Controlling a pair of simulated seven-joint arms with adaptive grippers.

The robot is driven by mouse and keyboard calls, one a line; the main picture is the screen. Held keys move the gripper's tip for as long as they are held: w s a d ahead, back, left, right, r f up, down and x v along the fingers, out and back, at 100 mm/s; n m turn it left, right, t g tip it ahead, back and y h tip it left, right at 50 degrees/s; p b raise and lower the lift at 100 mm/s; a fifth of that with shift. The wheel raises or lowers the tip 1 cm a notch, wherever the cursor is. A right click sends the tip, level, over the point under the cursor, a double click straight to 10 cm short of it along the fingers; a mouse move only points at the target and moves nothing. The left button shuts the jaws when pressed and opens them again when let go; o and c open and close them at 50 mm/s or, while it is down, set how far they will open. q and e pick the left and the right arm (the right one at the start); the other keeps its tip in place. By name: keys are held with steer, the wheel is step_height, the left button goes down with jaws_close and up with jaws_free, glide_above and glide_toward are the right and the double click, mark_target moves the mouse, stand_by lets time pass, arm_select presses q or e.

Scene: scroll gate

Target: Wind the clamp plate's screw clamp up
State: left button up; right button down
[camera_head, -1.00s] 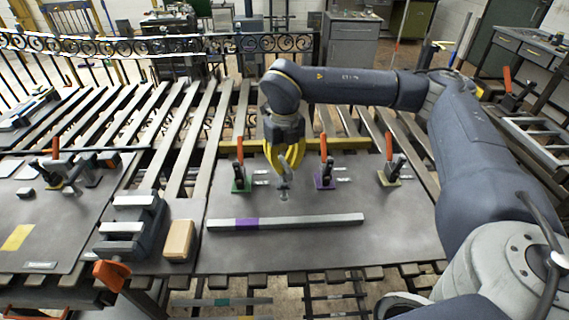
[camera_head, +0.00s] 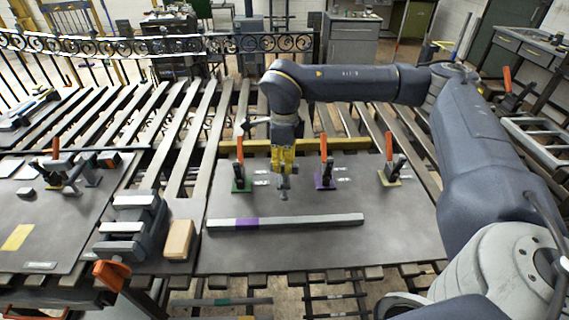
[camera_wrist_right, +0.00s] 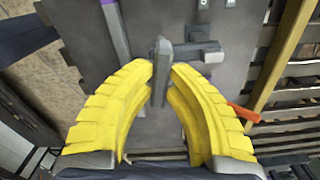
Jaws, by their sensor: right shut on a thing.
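The clamp plate (camera_head: 240,255) is a dark grey plate at the middle of the bench in the head view. In the right wrist view the grey screw clamp (camera_wrist_right: 160,68) shows between the two fingertips (camera_wrist_right: 161,82). The fingers hide part of it, and I cannot tell how high its screw stands. My left gripper is not in view.
A grey bar (camera_head: 310,219) with a purple band lies in front. A vise (camera_head: 135,225) and a tan block (camera_head: 179,240) stand left.

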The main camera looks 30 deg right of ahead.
steer(key=n, duration=0.6)
steer(key=shift+f, duration=0.1)
steer(key=shift+s+n, duration=0.1)
steer(key=shift+n, duration=0.2)
stand_by(0.4)
steer(key=c, duration=1.4)
jaws_free()
steer(key=shift+o, duration=0.2)
step_height(320, 180, up, 12)
